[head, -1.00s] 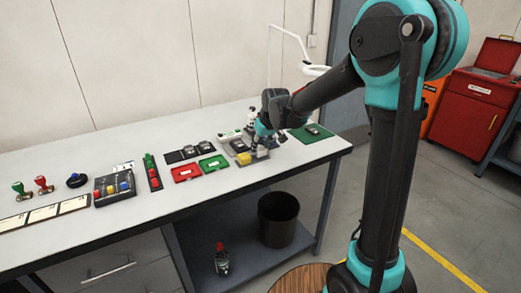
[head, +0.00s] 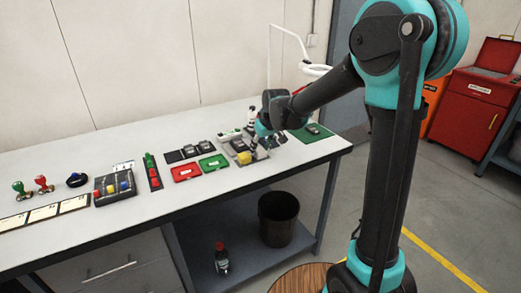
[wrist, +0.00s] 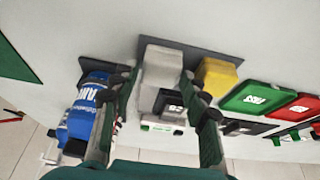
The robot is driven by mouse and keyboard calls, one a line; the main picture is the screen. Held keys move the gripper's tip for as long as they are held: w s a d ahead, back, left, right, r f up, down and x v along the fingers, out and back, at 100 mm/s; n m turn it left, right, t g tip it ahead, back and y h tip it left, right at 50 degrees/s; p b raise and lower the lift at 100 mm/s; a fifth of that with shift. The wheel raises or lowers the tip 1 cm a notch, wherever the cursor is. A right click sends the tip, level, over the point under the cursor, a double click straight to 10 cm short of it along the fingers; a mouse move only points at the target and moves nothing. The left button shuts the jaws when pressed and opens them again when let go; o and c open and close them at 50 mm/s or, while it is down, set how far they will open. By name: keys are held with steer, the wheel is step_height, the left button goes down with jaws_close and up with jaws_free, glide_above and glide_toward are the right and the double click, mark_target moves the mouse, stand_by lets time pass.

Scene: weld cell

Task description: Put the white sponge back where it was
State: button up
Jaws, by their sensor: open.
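The white sponge (wrist: 161,66) stands on a dark tray (wrist: 190,52) in the wrist view, to the left of the yellow sponge (wrist: 217,76). My gripper (wrist: 159,78) is open, with one finger on each side of the white sponge in the picture. I cannot tell whether either finger touches it. In the head view the yellow sponge (head: 243,158) shows near the bench front, and my gripper is over the white sponge beside it. The arm partly hides that spot.
A blue labelled bottle (wrist: 84,106) stands close to the left finger. Green (wrist: 252,96) and red (wrist: 297,108) trays lie to the right. A green mat (head: 311,133) lies at the bench's right end. A black bin (head: 278,219) stands on the lower shelf.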

steer(key=v, duration=1.1)
steer(key=s+d+f+m+h, duration=0.1)
steer(key=s+d+f+m, duration=0.2)
steer(key=s+d+f, duration=0.6)
steer(key=s+d+f+m+h, duration=0.1)
steer(key=s+d+f+m, duration=0.2)
steer(key=s+d+f, duration=0.6)
steer(key=s+d, duration=0.5)
steer(key=shift+f+m+h, duration=0.15)
steer(key=shift+m+h, duration=0.15)
steer(key=shift+m, duration=0.1)
